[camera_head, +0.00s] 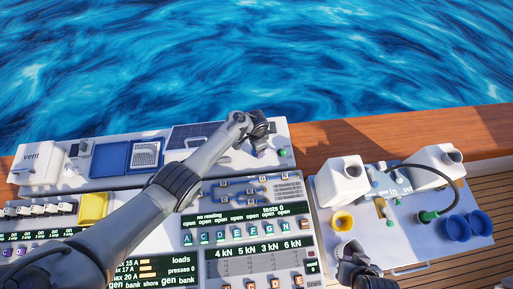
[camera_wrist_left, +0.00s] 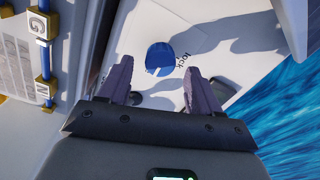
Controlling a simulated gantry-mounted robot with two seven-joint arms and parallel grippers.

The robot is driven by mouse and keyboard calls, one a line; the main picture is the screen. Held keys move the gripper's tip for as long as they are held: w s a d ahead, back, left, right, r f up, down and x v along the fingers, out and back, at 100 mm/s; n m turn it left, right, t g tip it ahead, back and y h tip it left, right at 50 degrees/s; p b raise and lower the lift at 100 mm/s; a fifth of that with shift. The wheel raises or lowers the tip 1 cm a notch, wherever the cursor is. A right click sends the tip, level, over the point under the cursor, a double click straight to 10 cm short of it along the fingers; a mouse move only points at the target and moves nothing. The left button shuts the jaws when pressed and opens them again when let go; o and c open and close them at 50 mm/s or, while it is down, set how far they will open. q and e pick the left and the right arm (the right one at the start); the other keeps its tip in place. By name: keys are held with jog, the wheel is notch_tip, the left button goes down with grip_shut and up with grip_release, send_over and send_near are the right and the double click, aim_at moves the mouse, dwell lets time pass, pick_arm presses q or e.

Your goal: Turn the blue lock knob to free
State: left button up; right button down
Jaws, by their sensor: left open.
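The blue lock knob (camera_wrist_left: 160,56) shows in the left wrist view on a white panel, with a white mark on its face and the printed word "lock" beside it. My left gripper (camera_wrist_left: 160,78) is open, and its two purple fingers point toward the panel to either side of the knob. I cannot tell whether they touch the panel, and nothing is between them but the view of the knob. In the head view my left gripper (camera_head: 259,148) is over the back panel's right end and the knob is not clearly visible. My right gripper (camera_head: 352,252) is at the bottom right, its jaws unclear.
A green knob (camera_head: 283,153) sits at the back panel's right edge. A blue tray (camera_head: 110,158) and a white vent box (camera_head: 38,164) stand left. On the right console are white housings (camera_head: 343,180), a yellow cup (camera_head: 343,221), blue cups (camera_head: 456,228) and a dark hose (camera_head: 452,182).

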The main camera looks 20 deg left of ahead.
pick_arm(q)
notch_tip(320, 180, up, 9)
jog(key=p, duration=0.2)
dwell(0.4)
jog(key=shift+f, duration=0.1)
jog(key=s+a+r+n+t+p, duration=0.1)
jog(key=s+a+n+p, duration=0.1)
jog(key=s, duration=0.6)
jog(key=s+a+r+n+t+p, duration=0.1)
jog(key=s+r+n, duration=0.1)
jog(key=s, duration=0.6)
jog(key=s+a+r+n+t+p, duration=0.1)
jog(key=s+r+n+p, duration=0.1)
jog(key=s+r, duration=1)
jog(key=s+n, duration=0.1)
jog(key=s, duration=0.2)
jog(key=shift+a+r+t, duration=0.3)
jog(key=shift+a+r, duration=0.1)
